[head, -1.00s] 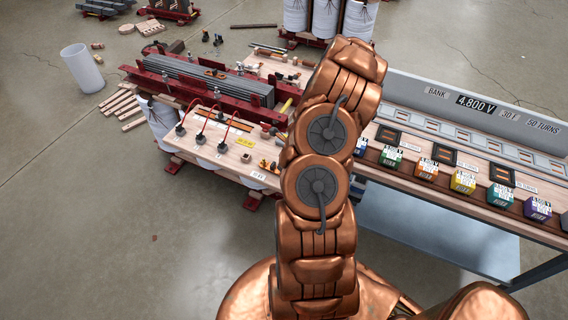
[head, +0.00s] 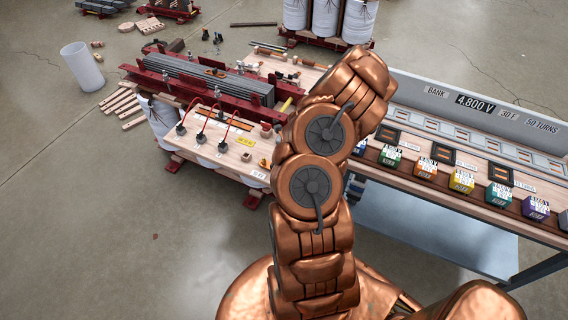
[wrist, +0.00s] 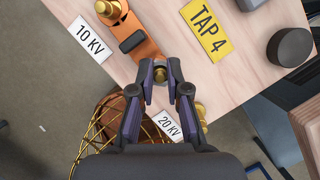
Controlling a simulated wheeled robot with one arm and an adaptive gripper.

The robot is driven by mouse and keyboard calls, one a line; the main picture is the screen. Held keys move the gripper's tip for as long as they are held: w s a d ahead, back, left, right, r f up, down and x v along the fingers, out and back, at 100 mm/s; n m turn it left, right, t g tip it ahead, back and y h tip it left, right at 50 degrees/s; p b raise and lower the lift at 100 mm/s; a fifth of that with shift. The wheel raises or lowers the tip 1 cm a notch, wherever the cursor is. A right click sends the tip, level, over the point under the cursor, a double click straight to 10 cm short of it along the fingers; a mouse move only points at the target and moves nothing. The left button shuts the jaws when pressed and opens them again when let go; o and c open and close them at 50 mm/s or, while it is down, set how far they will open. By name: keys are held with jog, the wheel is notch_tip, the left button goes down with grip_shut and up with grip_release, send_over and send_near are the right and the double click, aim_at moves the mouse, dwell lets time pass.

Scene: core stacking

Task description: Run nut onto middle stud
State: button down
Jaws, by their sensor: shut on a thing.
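In the wrist view my gripper (wrist: 161,74) is shut on a small brass nut (wrist: 160,74), at the near end of an orange link bar (wrist: 140,42). Whether the nut is on the middle stud's thread cannot be told; the fingers and nut hide the stud. A brass stud with nut (wrist: 110,10) stands at the bar's far end by the 10 KV label (wrist: 90,39). Another brass stud (wrist: 201,114) stands right of the 20 KV label (wrist: 169,128). In the head view my arm hides the gripper.
The wooden terminal board (head: 205,160) carries red leads. The TAP 4 plate (wrist: 207,30) and a dark round knob (wrist: 290,47) sit near the gripper. A gold wire basket (wrist: 105,135) lies below the board edge. A bench of coloured blocks (head: 440,190) stands to the right.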

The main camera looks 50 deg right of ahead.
jog(key=m+b, duration=0.1)
jog(key=m, duration=0.1)
jog(key=shift+f+m+h+b, duration=0.1)
jog(key=shift+m+h+b, duration=0.2)
jog(key=shift+m+h, duration=0.1)
jog(key=shift+d+m+g+b, duration=0.1)
jog(key=shift+m+g+b, duration=0.3)
jog(key=shift+m, duration=0.2)
jog(key=c, duration=1.1)
grip_release()
jog(key=shift+a+v, duration=0.2)
jog(key=shift+v, duration=5.85)
